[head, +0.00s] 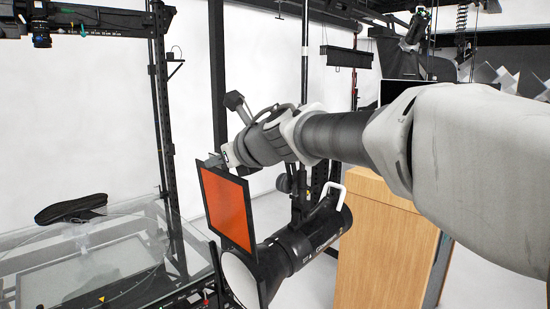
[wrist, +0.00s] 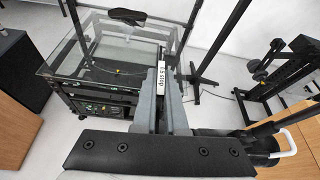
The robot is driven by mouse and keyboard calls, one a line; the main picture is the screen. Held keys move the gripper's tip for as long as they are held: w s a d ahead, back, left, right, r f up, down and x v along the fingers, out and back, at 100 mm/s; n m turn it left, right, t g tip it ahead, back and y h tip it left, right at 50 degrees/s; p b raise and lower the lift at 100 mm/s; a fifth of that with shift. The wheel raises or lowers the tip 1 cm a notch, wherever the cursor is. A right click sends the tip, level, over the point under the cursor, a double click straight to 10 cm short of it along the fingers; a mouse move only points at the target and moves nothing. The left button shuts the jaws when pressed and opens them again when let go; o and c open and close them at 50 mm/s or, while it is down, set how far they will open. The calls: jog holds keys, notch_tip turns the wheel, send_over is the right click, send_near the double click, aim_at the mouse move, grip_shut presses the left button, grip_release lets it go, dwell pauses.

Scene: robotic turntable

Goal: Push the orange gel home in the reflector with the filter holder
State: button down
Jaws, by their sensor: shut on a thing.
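The orange gel (head: 225,207) is a flat square in a thin black frame, the filter holder (head: 255,215). My gripper (head: 218,160) is shut on the holder's upper edge, and the frame hangs below it, slightly tilted. In the wrist view my gripper (wrist: 160,90) has its two grey fingers around the holder, which shows edge-on with a white label (wrist: 161,77). The reflector (head: 262,272) is the flared front of a black lamp, with its pale opening facing left. The frame's bottom edge overlaps the reflector's top in the head view; whether they touch I cannot tell.
The black lamp body (head: 318,235) with a white handle stands right of the gel, in front of a wooden cabinet (head: 385,240). A glass-topped turntable (head: 85,255) with a black shoe (head: 72,208) is at left. A dark upright post (head: 218,80) stands behind the gripper.

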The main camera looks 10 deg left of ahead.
aim_at(220, 184)
jog(key=shift+w+d+f+b, duration=0.1)
jog(key=shift+f+b, duration=0.95)
jog(key=shift+f, duration=0.5)
jog(key=shift+p, duration=0.45)
dwell(0.4)
